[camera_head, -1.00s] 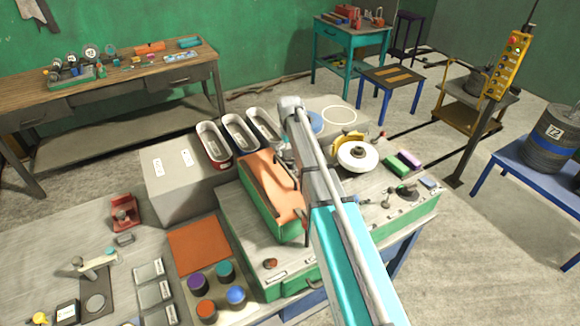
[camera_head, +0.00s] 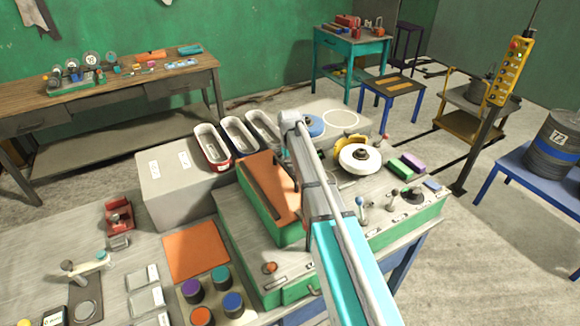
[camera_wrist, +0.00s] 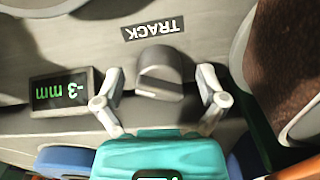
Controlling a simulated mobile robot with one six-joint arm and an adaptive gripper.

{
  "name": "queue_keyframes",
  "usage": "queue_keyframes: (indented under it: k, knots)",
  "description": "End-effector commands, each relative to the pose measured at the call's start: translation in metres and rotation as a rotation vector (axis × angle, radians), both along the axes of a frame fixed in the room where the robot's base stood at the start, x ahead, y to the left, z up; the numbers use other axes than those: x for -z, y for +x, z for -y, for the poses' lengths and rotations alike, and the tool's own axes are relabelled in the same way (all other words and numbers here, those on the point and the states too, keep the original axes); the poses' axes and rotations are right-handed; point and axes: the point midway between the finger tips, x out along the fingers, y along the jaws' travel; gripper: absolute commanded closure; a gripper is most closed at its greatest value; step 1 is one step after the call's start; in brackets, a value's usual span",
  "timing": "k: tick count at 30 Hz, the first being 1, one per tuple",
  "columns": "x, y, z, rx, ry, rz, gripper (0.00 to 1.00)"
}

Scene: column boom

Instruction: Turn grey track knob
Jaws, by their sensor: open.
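The grey track knob (camera_wrist: 160,70) is round with a raised bar across it, seen close up in the wrist view. It sits on the grey panel below an upside-down black TRACK label (camera_wrist: 152,30). My gripper (camera_wrist: 158,80) is open, with one finger on each side of the knob; a gap shows on both sides, and the knob is not gripped. A small display (camera_wrist: 62,90) left of the knob reads -3 mm, upside down. In the head view my arm covers the middle of the machine, and I cannot make out the knob or my gripper there.
In the head view, the green machine (camera_head: 240,230) has an orange top, with a white wheel (camera_head: 360,158) and small levers (camera_head: 388,198) at its right. Several bins (camera_head: 211,143) stand behind it.

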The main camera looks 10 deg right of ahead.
Motion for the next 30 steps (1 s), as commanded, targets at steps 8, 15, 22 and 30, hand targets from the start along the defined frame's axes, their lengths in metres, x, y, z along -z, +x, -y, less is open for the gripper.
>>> queue_keyframes:
  k: [8, 15, 22, 30]
  knots:
    - [-0.0002, 0.0000, 0.0005, 0.001, 0.000, 0.000, 0.24]
    - [-0.0002, 0.0000, 0.0007, 0.001, 0.000, 0.000, 0.69]
    - [-0.0002, -0.0001, 0.0009, 0.000, 0.000, 0.000, 0.92]
    - [-0.0001, -0.0002, 0.0012, -0.046, 0.000, 0.000, 0.92]
